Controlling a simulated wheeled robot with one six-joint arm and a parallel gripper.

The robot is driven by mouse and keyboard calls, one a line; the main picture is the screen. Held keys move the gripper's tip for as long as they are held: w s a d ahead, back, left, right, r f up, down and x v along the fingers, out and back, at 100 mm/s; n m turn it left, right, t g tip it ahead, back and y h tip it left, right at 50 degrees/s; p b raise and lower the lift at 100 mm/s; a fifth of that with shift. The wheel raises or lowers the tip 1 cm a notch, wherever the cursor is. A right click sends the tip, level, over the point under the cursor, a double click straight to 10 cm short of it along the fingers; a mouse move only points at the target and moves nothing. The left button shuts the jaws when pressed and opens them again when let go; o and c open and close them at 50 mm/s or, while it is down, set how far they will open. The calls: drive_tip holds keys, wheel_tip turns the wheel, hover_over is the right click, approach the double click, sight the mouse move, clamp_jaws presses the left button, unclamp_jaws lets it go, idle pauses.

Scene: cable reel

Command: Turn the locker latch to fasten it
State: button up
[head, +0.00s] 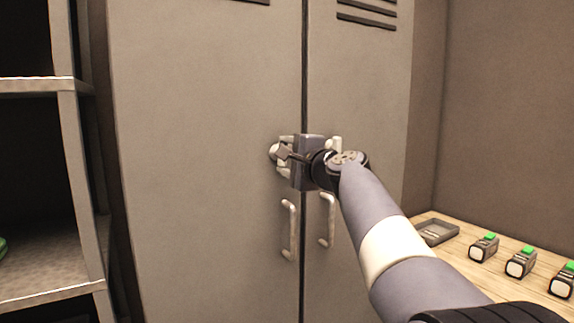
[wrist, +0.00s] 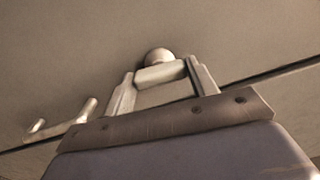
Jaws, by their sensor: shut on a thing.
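The locker latch (wrist: 160,74) is a pale bar with a rounded pivot knob (wrist: 158,55) on the left locker door. My gripper (head: 284,155) is at the latch, near the seam between the two doors. In the wrist view, my gripper's two fingers (wrist: 161,84) stand on either side of the latch bar and are shut on it. In the head view, the latch is partly covered by my gripper, and only its pale knob (head: 274,151) shows clearly. A pale piece (head: 336,145) shows on the right door behind my wrist.
Two pale door handles (head: 289,231) (head: 327,221) are below the latch. A shelf unit (head: 70,170) stands at the left. At the right, a wooden bench (head: 470,270) holds a grey tray (head: 439,232) and several small green-topped devices (head: 484,247).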

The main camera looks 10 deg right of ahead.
drive_tip(key=shift+n+b, duration=0.3)
drive_tip(key=shift+n, duration=0.2)
drive_tip(key=o, duration=1)
drive_tip(key=b+v, duration=0.1)
drive_tip(key=v, duration=0.9)
drive_tip(key=shift+s+d, duration=0.1)
drive_tip(key=shift+s, duration=0.3)
drive_tip(key=p+x, duration=0.1)
drive_tip(key=x, duration=0.9)
drive_tip(key=shift+w, duration=0.4)
